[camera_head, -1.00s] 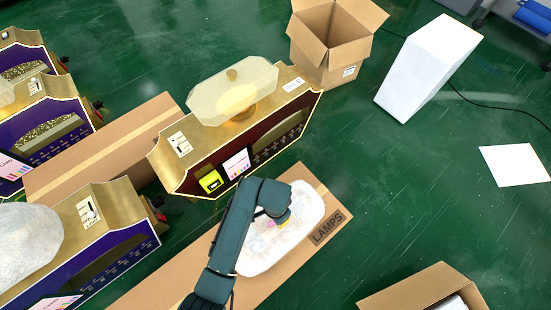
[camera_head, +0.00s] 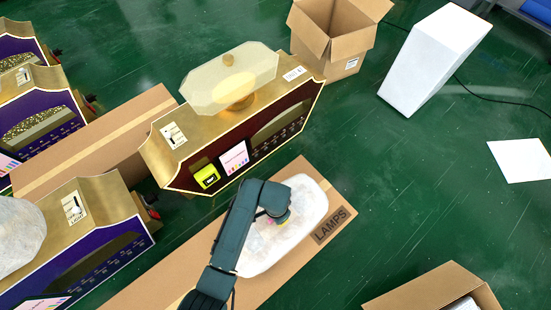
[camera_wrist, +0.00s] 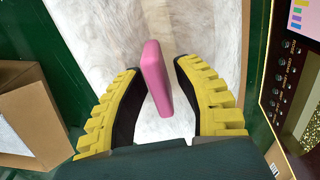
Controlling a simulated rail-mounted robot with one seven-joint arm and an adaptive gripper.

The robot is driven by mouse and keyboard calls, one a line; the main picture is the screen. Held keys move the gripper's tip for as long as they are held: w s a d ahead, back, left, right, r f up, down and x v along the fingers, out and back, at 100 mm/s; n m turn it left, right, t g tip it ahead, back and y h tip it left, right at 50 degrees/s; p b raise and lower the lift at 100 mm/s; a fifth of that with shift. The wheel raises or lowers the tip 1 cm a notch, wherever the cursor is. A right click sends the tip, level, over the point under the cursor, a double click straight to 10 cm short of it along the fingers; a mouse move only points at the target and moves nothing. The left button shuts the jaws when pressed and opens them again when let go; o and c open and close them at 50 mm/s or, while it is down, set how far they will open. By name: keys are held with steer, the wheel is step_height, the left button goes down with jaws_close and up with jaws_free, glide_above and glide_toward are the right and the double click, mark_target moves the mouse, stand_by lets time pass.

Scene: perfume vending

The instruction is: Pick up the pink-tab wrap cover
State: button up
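The wrap cover (camera_head: 306,205) is a whitish, cloudy, rounded shell lying on a long cardboard box in the head view. In the wrist view its pale, fur-like surface (camera_wrist: 110,25) fills the background. Its pink tab (camera_wrist: 156,80) stands up from that surface. My gripper (camera_wrist: 158,72), with ribbed yellow and black fingers, is open, with one finger on each side of the tab. Narrow gaps show beside the tab, and I see no firm grip. In the head view my gripper (camera_head: 279,216) is over the cover, and my arm hides part of it.
The cardboard box (camera_head: 335,222) marked LAMPS supports the cover. A gold and dark-red vending machine (camera_head: 180,160) with a translucent cover (camera_head: 215,88) stands just behind. Purple machines (camera_head: 100,265) stand at left. Open cartons (camera_head: 345,58) lie at the back and front right (camera_head: 425,285). Green floor at right is mostly clear.

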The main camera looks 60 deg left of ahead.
steer(key=shift+s, duration=0.1)
jaws_close()
